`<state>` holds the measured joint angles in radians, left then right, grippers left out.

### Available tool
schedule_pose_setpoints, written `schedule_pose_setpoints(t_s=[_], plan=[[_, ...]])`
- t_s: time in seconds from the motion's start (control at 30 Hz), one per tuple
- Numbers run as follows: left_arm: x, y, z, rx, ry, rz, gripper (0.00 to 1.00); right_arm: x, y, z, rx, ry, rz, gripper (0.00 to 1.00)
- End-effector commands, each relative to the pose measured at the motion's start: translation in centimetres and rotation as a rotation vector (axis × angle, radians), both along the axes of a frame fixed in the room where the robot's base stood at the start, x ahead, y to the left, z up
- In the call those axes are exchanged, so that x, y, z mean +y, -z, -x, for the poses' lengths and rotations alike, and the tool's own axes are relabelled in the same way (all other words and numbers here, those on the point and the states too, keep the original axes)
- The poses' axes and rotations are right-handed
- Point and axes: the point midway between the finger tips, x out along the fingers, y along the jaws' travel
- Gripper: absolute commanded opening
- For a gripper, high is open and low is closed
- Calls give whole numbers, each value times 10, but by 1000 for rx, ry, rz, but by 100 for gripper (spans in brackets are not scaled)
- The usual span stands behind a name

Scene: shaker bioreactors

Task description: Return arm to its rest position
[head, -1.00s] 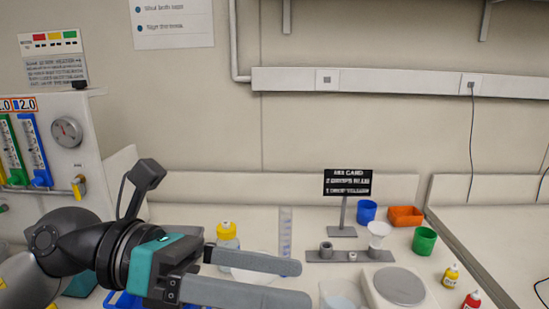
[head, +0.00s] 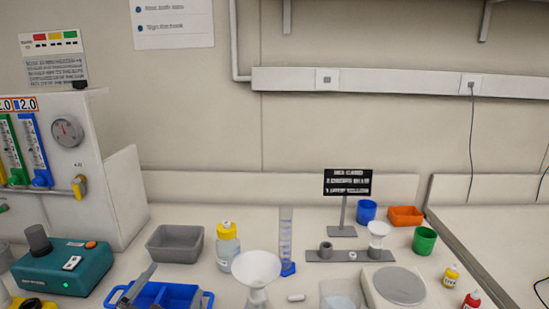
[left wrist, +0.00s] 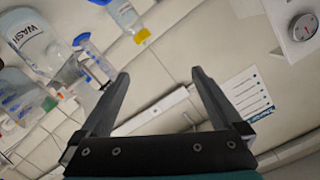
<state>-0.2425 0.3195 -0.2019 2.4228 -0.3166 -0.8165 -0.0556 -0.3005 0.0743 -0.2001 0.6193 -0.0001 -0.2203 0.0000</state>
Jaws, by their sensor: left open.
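My left gripper (left wrist: 161,74) is open in the left wrist view, with nothing between its two dark fingers. The rest of that arm is out of the head view. My right gripper is in neither view.
A teal device (head: 65,268), a grey bin (head: 175,244), a yellow-capped bottle (head: 228,252), a graduated cylinder (head: 286,238) and a white funnel (head: 256,267) stand on the bench. The gauge panel (head: 110,190) is at left.

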Motion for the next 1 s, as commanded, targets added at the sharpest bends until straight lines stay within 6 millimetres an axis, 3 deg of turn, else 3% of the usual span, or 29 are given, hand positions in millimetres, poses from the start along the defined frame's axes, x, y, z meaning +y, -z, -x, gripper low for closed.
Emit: schedule_pose_setpoints(t_s=[0.03, 0.1, 0.2, 0.4, 0.53, 0.77, 1.0], plan=[[4, 32, 15, 127, -40, 55, 100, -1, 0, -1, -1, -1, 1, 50], [8, 72, 39, 295, -91, 118, 100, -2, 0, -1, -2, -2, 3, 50], [8, 118, 78, 515, -150, 194, 100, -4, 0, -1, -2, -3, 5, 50], [-2, 176, 156, 871, -230, 298, 100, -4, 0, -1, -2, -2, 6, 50], [-11, 197, 208, 1074, -267, 351, 100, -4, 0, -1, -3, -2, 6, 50], [-12, 256, 198, 1102, -272, 341, 100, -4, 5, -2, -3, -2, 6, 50], [-13, 336, 199, 1136, -273, 331, 100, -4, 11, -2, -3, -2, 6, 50]])
